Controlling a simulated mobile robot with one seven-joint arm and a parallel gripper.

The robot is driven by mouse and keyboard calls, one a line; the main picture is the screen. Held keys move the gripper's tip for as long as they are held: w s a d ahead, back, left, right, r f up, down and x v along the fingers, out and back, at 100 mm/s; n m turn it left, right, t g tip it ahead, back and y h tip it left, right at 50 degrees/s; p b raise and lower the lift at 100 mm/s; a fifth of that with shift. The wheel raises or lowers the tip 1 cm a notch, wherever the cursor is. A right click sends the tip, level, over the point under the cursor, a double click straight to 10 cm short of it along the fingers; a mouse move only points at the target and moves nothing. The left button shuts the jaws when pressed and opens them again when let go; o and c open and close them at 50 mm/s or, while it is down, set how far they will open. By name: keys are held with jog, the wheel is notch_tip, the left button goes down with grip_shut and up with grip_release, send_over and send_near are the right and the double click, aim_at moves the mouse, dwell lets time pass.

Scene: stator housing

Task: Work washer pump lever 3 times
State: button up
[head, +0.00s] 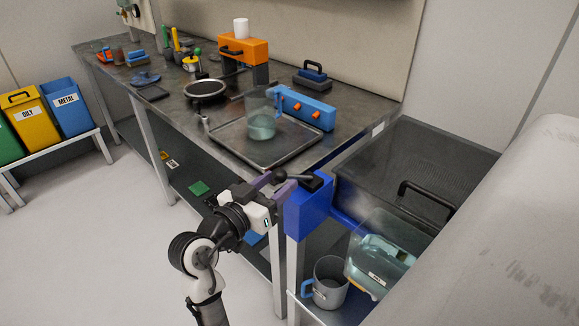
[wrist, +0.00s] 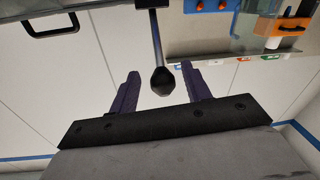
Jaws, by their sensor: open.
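The washer (head: 415,165) is a dark open basin at the right of the head view. A blue pump block (head: 307,210) is fixed at its front left corner. The pump lever (head: 296,178) is a dark rod with a black knob and sticks out to the left from the top of the block. My gripper (head: 276,181) is at the knob end with its purple fingers open. In the wrist view the lever's black knob (wrist: 162,82) appears between the two fingers, with a visible gap on each side. I cannot tell the exact depth of the knob between them.
A clear container with teal liquid (head: 378,262) and a grey mug (head: 328,284) stand below the pump. A metal tray with a clear jug (head: 262,115) is on the bench behind my gripper.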

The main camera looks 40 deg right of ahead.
jog(key=d, duration=0.2)
jog(key=w+d+p, duration=0.1)
jog(key=d, duration=0.2)
jog(key=shift+d, duration=0.1)
grip_shut()
